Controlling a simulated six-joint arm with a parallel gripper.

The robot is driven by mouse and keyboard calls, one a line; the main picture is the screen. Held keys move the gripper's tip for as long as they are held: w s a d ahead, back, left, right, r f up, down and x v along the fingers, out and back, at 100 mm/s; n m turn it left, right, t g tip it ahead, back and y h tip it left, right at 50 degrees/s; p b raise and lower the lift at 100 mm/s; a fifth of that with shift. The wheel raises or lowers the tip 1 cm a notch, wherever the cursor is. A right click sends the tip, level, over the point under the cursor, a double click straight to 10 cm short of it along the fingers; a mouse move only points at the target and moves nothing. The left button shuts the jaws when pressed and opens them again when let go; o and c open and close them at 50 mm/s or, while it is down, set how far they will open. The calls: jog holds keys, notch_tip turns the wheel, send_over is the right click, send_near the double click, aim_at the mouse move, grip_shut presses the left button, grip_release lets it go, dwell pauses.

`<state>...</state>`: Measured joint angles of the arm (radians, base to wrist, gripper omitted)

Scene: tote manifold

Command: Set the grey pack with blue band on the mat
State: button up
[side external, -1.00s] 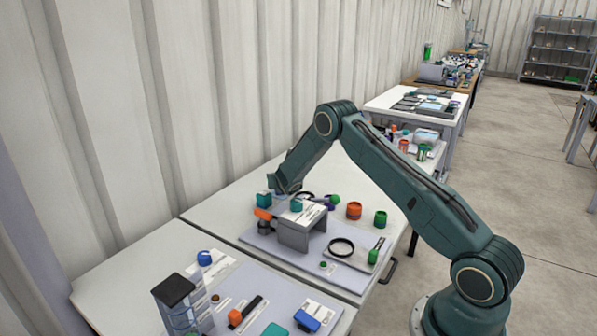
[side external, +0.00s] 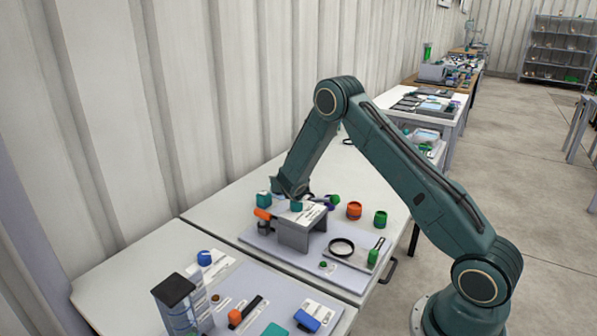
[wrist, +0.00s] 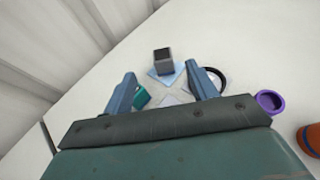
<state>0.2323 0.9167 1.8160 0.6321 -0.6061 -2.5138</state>
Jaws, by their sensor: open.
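In the side view my gripper (side external: 292,190) is over the far part of the middle table, and I cannot pick out the pack or mat there.
A teal block (wrist: 141,98) shows beside the left finger, and a black ring (wrist: 222,77) beside the right. A purple ring (wrist: 270,101) and an orange container (wrist: 310,137) are farther right. A grey raised stand (side external: 294,236) is in front of my gripper in the side view.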

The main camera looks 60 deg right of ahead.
jog(key=shift+r, duration=0.1)
dwell(0.5)
jog(key=s+a+r+m+g+y, duration=0.1)
jog(key=s+a+r+m+y, duration=0.1)
jog(key=s+a+r+m, duration=0.7)
jog(key=s+a+r+m+g+y, duration=0.1)
jog(key=s+a+r+m+y, duration=0.3)
jog(key=r+m, duration=0.5)
jog(key=s+a+r+m+g+y, duration=0.1)
jog(key=s+a+m, duration=0.3)
jog(key=s, duration=0.9)
jog(key=s+a+r+m+g+y, duration=0.1)
jog(key=s+a+m, duration=0.4)
jog(key=s+a, duration=0.5)
notch_tip(320, 180, up, 2)
jog(key=s+y, duration=0.1)
jog(key=s, duration=0.1)
jog(key=shift+s+r+y, duration=0.15)
jog(key=shift+s+y, duration=0.15)
jog(key=shift+s, duration=0.1)
